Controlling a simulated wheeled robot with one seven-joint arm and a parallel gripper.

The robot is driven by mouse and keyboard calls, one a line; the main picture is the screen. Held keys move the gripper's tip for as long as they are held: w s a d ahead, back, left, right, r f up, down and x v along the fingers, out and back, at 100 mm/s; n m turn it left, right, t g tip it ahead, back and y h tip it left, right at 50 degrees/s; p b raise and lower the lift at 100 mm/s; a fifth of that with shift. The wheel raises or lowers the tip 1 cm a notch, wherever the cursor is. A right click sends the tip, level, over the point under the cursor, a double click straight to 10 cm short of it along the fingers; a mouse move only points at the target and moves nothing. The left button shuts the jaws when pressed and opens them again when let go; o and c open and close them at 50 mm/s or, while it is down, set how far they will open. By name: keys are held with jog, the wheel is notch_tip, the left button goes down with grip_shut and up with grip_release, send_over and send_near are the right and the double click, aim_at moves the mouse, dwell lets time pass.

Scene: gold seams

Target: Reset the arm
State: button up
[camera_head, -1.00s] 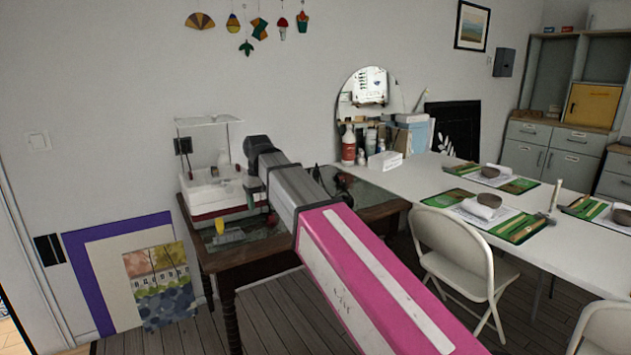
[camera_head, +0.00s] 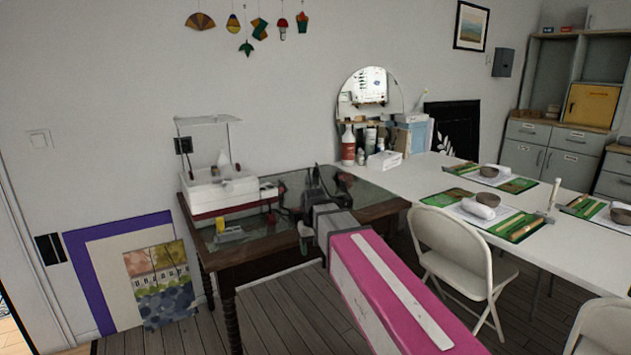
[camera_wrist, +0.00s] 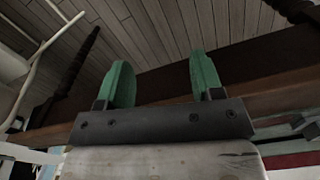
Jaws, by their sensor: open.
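My gripper (camera_wrist: 162,82) shows in the wrist view with its two green fingers wide apart and nothing between them. Wooden floorboards and the dark edge of the wooden table lie beyond the fingers. In the head view my pink and grey arm reaches up from the bottom toward the front right part of the dark wooden table (camera_head: 262,262). The gripper itself is hard to make out there.
A white machine (camera_head: 220,190) and a small yellow item (camera_head: 221,224) stand on the dark table. A white table (camera_head: 440,178) with several place mats is at the right, with a folding chair (camera_head: 452,252) before it. Framed pictures (camera_head: 125,270) lean on the left wall.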

jog(key=s+d+f+m, duration=0.1)
jog(key=s+d+f, duration=0.4)
jog(key=d+f, duration=0.3)
jog(key=s+d+f+m, duration=0.2)
jog(key=s+d+f, duration=0.4)
jog(key=d+f, duration=0.3)
jog(key=d, duration=0.2)
jog(key=shift+d+m, duration=0.3)
jog(key=shift+s, duration=0.1)
